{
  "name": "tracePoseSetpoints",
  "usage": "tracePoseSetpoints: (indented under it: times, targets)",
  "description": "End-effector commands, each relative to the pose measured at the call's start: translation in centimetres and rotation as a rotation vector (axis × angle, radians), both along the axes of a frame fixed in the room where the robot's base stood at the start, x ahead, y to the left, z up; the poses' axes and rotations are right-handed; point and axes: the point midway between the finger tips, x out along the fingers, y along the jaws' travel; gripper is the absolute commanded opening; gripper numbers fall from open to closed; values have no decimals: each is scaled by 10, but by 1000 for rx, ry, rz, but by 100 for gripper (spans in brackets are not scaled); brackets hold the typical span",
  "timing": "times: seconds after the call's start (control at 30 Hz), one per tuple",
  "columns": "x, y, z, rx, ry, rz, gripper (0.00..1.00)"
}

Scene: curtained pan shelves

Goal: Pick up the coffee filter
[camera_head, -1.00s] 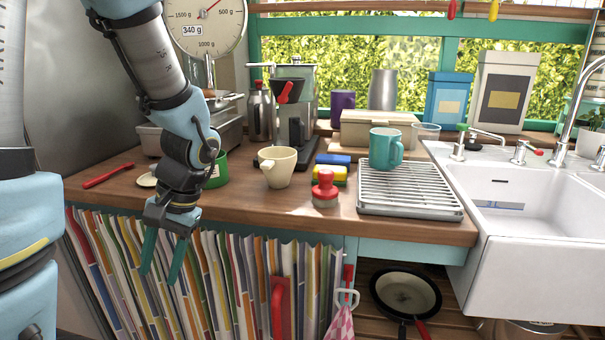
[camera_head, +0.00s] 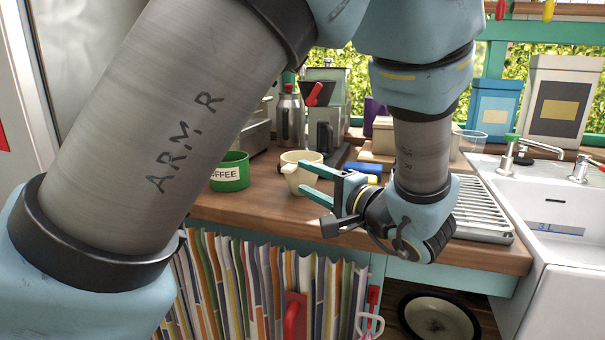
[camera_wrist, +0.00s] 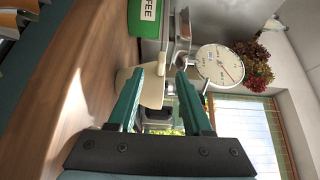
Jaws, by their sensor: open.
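A cream cup-like vessel (camera_head: 294,182) with a short side handle stands upright on the wooden counter; it looks like the coffee filter, though I cannot be sure. My gripper (camera_head: 302,179) is open, with its two teal fingers pointing left and level in front of the vessel, partly covering it in the head view. In the wrist view the cream vessel (camera_wrist: 153,88) shows between and beyond the fingers of my gripper (camera_wrist: 161,72). Nothing is held. I cannot tell whether the fingers touch the vessel.
A green coffee tin (camera_head: 230,173) stands left of the vessel. A metal drying rack (camera_head: 485,212) and white sink (camera_head: 560,200) lie to the right.

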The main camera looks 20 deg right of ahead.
Motion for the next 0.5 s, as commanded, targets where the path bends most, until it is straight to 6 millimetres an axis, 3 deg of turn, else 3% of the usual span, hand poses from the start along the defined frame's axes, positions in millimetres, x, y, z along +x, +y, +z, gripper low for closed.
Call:
tracePoseSetpoints:
  times: [0.2, 0.5]
  targets:
    - [34, 10, 2, 2, 0, 5, 50]
    - [53, 13, 2, 3, 2, 4, 50]
